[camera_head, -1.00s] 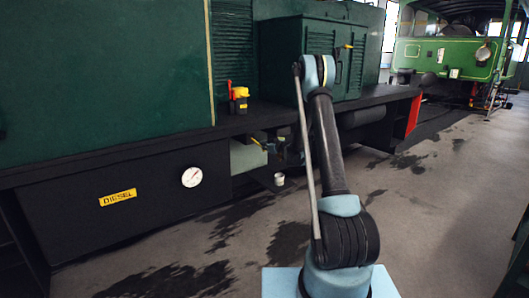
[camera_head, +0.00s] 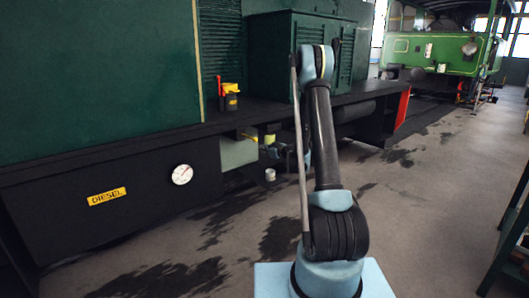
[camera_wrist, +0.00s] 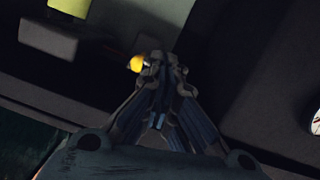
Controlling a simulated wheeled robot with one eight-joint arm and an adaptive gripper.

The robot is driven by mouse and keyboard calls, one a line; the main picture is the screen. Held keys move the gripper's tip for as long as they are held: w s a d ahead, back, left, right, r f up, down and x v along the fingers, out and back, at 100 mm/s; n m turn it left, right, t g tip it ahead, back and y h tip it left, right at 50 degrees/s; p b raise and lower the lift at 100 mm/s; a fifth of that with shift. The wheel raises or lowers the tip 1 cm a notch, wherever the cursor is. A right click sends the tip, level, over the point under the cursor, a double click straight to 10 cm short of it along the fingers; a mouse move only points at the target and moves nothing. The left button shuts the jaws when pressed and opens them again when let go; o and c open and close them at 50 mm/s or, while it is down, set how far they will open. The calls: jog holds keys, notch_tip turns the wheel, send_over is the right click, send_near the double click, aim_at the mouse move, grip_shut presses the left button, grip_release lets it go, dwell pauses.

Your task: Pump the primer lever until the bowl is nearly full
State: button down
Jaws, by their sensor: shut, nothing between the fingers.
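A small yellow knob (camera_wrist: 137,63), which looks like the end of the primer lever, sits right beside my gripper (camera_wrist: 160,72) in the wrist view. My gripper is shut, and its fingertips are close to the knob; I cannot tell whether they touch it. The same yellow-green patch (camera_head: 269,139) shows under the running board in the head view. Its fill level cannot be read. My arm hides part of this area in the head view.
A pale tank (camera_head: 238,153) and dark diesel box with a round gauge (camera_head: 182,174) stand left of the lever area. A red-and-yellow can (camera_head: 229,97) stands on the running board (camera_head: 130,147). The floor in front is open.

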dwell(0.3)
notch_tip(320, 180, up, 11)
jog(key=w, duration=0.2)
jog(key=shift+a+r, duration=0.2)
jog(key=shift+a, duration=0.2)
send_over(254, 139)
notch_tip(254, 139, down, 2)
notch_tip(254, 139, down, 3)
jog(key=shift+w+a+r, duration=0.1)
jog(key=shift+w+r, duration=0.05)
jog(key=shift+r, duration=0.05)
jog(key=shift+f, duration=0.85)
